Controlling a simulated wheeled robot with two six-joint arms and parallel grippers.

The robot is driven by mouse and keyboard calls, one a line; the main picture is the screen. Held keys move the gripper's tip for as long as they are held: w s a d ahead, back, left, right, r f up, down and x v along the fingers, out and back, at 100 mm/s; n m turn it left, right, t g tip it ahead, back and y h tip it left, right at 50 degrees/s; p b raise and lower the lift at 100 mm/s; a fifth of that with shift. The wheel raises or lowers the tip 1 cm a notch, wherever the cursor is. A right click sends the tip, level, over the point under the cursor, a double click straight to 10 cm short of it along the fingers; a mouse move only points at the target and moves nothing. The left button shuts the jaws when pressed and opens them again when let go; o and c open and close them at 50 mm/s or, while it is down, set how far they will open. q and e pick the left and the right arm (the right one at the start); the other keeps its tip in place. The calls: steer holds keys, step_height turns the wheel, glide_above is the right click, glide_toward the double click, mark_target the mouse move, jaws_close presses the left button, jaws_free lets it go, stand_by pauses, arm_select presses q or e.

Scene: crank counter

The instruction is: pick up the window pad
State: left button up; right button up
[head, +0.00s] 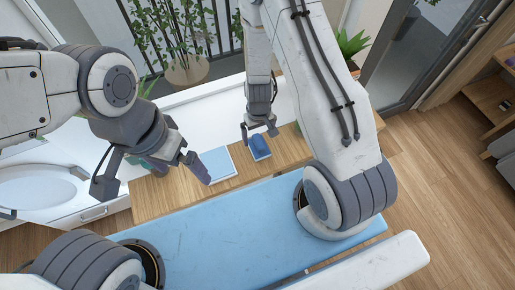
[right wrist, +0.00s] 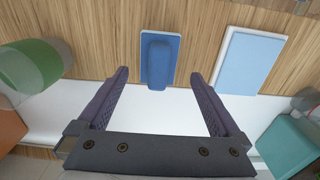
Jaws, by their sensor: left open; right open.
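The window pad (head: 260,148) is a small blue block with a raised rounded grip on a flat base. It lies on the wooden counter. In the right wrist view the window pad (right wrist: 158,60) is upper centre, ahead of the fingers. My right gripper (head: 258,133) is open and empty, close to the pad and apart from it; its two spread fingers (right wrist: 160,100) frame the near end of the pad in the right wrist view. My left gripper (head: 152,178) is open over the left part of the counter, well away from the pad.
A light blue panel with a white edge (head: 218,164) lies left of the pad; it also shows in the right wrist view (right wrist: 250,62). A green round container (right wrist: 28,75) and a teal box (right wrist: 290,145) stand at the sides. A sink basin (head: 40,195) is at left.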

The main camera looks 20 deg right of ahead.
mark_target(259, 140)
step_height(259, 140, down, 6)
steer(key=b, duration=0.5)
steer(key=shift+w+d+f, duration=0.1)
steer(key=shift+w+f, duration=0.05)
steer(key=shift+f, duration=0.1)
steer(key=shift+r, duration=0.1)
steer(key=c, duration=1.4)
steer(key=shift+r, duration=0.1)
